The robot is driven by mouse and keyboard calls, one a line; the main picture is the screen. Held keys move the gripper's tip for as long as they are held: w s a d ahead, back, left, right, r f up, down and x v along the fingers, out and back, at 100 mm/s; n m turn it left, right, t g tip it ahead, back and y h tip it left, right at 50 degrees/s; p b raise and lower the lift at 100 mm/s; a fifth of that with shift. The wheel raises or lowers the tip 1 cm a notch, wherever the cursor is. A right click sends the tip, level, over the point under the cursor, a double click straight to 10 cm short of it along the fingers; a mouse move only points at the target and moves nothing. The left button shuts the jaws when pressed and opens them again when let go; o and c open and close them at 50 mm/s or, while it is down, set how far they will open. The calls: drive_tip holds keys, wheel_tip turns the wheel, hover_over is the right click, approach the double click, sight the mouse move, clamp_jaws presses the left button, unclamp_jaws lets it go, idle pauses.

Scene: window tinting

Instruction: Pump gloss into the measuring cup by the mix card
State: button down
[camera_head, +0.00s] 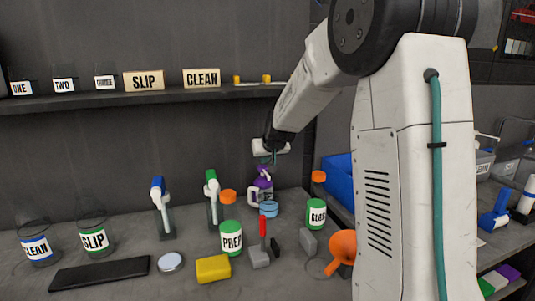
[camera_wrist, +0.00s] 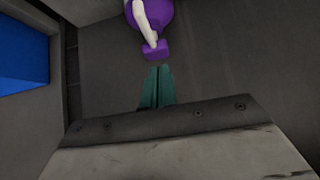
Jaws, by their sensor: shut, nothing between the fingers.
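My gripper (camera_head: 268,158) is shut and empty, just above a bottle with a purple pump top (camera_head: 263,172) at the back of the bench. In the wrist view the closed teal fingertips (camera_wrist: 157,72) point at the purple pump head (camera_wrist: 155,48), with a small gap seen from above. The bottle's white label (camera_head: 254,195) is too small to read. A green-banded container (camera_head: 316,211) stands in front to the right, with a label that looks like GLOSS. I cannot make out the measuring cup or the mix card.
Two spray bottles (camera_head: 162,208) (camera_head: 212,200), a PREP container (camera_head: 231,238), a yellow block (camera_head: 213,268), a red-handled tool (camera_head: 263,232) and an orange funnel (camera_head: 341,250) crowd the bench. A blue bin (camera_head: 338,175) stands right. A shelf (camera_head: 130,99) runs above.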

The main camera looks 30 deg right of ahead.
sight(263, 168)
drive_tip(key=shift+x, duration=1.35)
drive_tip(key=shift+f, duration=1)
